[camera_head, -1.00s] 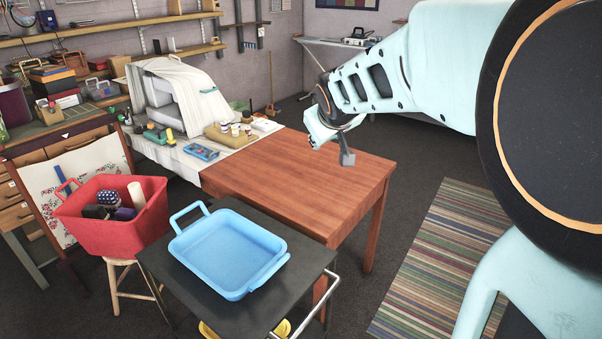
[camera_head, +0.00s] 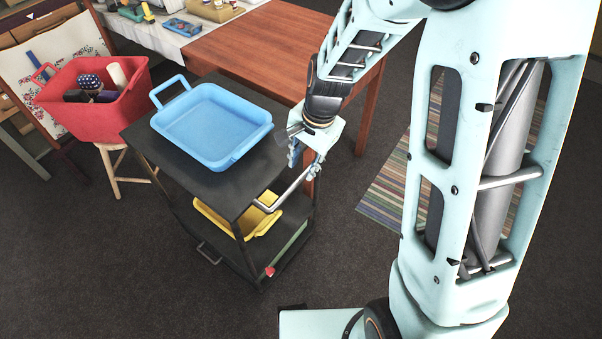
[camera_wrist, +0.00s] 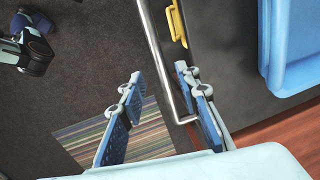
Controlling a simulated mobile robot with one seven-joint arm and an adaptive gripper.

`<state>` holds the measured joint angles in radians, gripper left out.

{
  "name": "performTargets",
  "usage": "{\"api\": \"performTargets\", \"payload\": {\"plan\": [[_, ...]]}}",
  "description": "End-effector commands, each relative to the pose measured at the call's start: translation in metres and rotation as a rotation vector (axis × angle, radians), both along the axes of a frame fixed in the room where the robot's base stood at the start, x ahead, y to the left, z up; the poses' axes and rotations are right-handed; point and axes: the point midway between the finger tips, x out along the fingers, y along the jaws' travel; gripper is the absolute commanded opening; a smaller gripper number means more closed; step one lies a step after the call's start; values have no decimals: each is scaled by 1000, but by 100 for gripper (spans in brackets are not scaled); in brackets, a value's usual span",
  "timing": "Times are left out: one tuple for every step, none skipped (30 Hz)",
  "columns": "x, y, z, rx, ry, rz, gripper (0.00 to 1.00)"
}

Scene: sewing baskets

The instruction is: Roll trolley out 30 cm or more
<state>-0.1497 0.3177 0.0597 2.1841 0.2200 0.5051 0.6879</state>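The trolley (camera_head: 190,178) is a black two-shelf cart standing in front of the wooden table. A blue tray (camera_head: 212,128) sits on its top shelf and a yellow tray (camera_head: 240,218) on its lower shelf. A silver bar handle (camera_head: 288,188) sticks out from its right side. My gripper (camera_head: 306,163) is at the far end of this handle, pointing down. In the wrist view, my gripper (camera_wrist: 158,72) has its two blue fingers apart. The handle (camera_wrist: 166,62) runs between them in the picture, closer to the right finger. I cannot tell whether they touch.
A red basket (camera_head: 88,112) on a wooden stool (camera_head: 124,165) stands left of the trolley. The wooden table (camera_head: 250,45) is close behind it. A striped rug (camera_head: 385,195) lies to the right. Dark floor (camera_head: 150,285) in front of the trolley is clear.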

Motion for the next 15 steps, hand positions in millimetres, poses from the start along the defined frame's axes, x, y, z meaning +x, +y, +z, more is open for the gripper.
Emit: {"api": "performTargets", "payload": {"plan": [[0, 1, -12, 0, 3, 0, 30], [1, 2, -18, -1, 4, 1, 30], [2, 3, -24, 0, 3, 1, 30], [3, 4, -28, 0, 3, 1, 30], [3, 4, -33, 0, 3, 0, 30], [4, 5, -37, 0, 0, 1, 30], [5, 6, -40, 0, 0, 1, 30], [5, 6, -43, 0, 1, 1, 30], [6, 7, -46, 0, 0, 1, 30], [6, 7, -48, 0, -2, 1, 30], [7, 8, -49, 0, -2, 1, 30], [7, 8, -51, 1, -2, 2, 30], [7, 8, -52, 1, -2, 2, 30], [7, 8, -52, 1, -2, 2, 30], [7, 8, -53, 1, -2, 2, 30]]}}
